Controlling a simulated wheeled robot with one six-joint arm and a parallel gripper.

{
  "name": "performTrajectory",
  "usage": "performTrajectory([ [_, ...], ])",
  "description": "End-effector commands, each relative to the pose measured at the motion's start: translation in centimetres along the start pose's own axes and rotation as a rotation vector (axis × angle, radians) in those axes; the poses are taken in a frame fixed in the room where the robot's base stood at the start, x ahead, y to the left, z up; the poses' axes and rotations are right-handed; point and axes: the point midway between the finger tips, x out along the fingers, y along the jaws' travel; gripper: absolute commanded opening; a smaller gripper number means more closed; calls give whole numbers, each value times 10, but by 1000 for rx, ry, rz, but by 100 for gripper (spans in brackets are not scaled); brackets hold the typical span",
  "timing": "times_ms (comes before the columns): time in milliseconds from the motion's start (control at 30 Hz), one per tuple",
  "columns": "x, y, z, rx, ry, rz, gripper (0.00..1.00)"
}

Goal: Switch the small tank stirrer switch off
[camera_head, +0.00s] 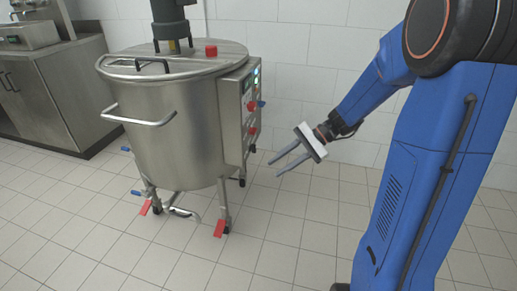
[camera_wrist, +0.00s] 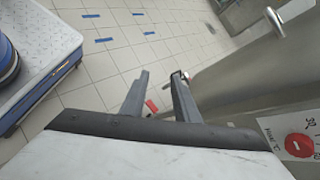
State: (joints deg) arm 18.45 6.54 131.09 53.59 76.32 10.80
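The small tank (camera_head: 165,120) is a steel vessel on castors, left of centre in the head view. Its control panel (camera_head: 247,108) is on its right side, with red and blue knobs and a lit green display. Which knob is the stirrer switch, and its setting, cannot be told. In the wrist view a round red knob (camera_wrist: 299,146) on a white label shows at the lower right, outside the fingers. My gripper (camera_head: 275,168) is open and empty, right of the panel and lower than it. Its fingers (camera_wrist: 160,78) are apart in the wrist view, touching nothing visible.
A steel cabinet (camera_head: 55,90) stands at the left. A push handle (camera_head: 140,118) sticks out from the tank's front. A platform (camera_wrist: 50,45) with a blue object (camera_wrist: 6,60) shows at the wrist view's left. Tiled floor around my gripper is clear.

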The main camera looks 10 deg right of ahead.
Motion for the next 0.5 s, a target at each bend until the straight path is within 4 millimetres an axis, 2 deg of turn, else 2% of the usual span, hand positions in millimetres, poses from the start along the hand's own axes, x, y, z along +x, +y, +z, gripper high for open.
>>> performTrajectory([
  [33,0,-6,-13,44,-28,-30,28],
  [300,-8,-41,-77,249,-166,-208,28],
  [500,-18,-59,-134,395,-263,-351,28],
])
